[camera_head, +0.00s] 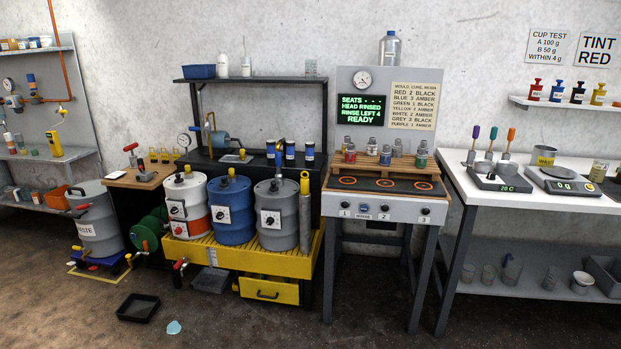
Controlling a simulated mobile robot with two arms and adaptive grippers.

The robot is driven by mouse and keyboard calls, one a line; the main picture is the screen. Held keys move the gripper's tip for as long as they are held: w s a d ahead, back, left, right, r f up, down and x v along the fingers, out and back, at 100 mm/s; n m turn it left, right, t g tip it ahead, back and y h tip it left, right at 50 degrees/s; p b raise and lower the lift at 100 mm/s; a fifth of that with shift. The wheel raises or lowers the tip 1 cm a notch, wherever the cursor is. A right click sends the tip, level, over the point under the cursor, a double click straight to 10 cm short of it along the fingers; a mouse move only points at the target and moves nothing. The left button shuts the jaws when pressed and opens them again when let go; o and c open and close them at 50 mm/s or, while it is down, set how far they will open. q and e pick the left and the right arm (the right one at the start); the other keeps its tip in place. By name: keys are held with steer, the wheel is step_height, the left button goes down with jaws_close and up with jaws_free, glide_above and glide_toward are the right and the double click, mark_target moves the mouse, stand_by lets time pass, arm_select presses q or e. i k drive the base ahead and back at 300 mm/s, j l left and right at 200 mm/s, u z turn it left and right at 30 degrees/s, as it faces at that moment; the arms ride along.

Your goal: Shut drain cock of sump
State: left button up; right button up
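The yellow sump (225,262) is a low grated tray under three drums. A small cock with a red handle (180,264) sticks out at the sump's front left corner; I take it for the drain cock. It is too small to tell whether it is open or shut. A grey pan (211,280) is below the sump's front edge, right of the cock. Neither of my grippers is in view.
The white-and-orange drum (186,206), blue drum (232,209) and grey drum (276,214) stand on the sump. A black tray (138,307) and a pale blue puddle (174,327) are on the floor ahead. A waste drum (96,218) and green reel (149,232) stand left.

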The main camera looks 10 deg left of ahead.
mark_target(179, 264)
steer(key=i+j, duration=0.15)
steer(key=i, duration=0.35)
steer(key=i+j, duration=0.15)
steer(key=i, duration=0.35)
steer(key=i+j+u, duration=0.1)
steer(key=i, duration=0.45)
steer(key=i+j+u, duration=0.2)
steer(key=j, duration=0.2)
steer(key=i+j+u, duration=0.1)
steer(key=j+u, duration=0.15)
steer(key=j, duration=0.2)
steer(key=i+j+u, duration=0.2)
steer(key=j, duration=0.15)
